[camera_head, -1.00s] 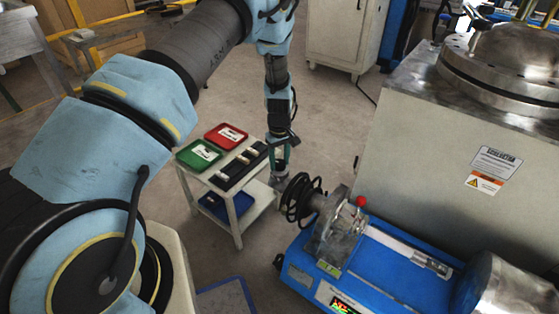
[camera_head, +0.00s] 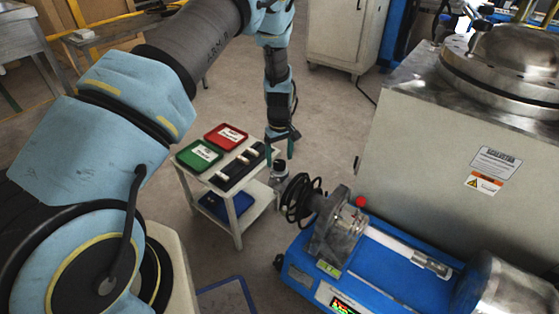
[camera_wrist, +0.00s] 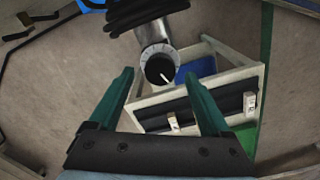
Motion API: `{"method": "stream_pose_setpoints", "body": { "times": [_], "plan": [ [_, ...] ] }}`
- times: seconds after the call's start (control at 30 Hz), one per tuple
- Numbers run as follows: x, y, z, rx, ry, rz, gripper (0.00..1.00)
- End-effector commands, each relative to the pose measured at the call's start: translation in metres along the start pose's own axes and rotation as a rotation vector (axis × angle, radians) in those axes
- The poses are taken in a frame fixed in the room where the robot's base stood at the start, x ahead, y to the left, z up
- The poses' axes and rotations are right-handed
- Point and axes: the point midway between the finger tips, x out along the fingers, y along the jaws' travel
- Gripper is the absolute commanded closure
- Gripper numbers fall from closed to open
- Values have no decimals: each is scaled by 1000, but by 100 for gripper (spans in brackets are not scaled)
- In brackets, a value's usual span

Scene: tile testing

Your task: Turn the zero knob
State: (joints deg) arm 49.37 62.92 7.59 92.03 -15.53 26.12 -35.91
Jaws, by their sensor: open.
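The zero knob (camera_wrist: 160,69) is a round black knob with a white pointer line, in front of a pale graduated dial ring at the end of a metal shaft. In the head view it sits at the left end of the blue machine (camera_head: 281,172), beyond the black coils. My gripper (camera_head: 281,157) points down just above it. In the wrist view my gripper's two green fingers stand wide apart, and the knob shows between their tips. The fingers appear clear of the knob, with nothing between them. The pointer slants toward the lower right in the wrist view.
A pale cart (camera_head: 240,207) with a red tray (camera_head: 226,136), a green tray (camera_head: 199,155) and a black rack (camera_head: 237,170) stands left of the knob. Black coils (camera_head: 297,199) surround the shaft. A large grey cabinet (camera_head: 440,160) stands at right.

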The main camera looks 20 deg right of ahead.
Motion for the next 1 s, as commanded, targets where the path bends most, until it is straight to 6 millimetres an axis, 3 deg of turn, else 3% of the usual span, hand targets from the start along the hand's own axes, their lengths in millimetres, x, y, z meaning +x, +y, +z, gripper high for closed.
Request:
{"method": "stream_pose_setpoints", "body": {
  "times": [0.2, 0.4, 0.6, 1.0],
  "plan": [
    [-47, 1, -1, 0, 4, 3, 18],
    [-76, 1, 0, 0, 2, 2, 18],
    [-86, 0, 0, 0, 1, 1, 18],
    [-86, 0, 0, 0, 1, 0, 18]
  ]
}}
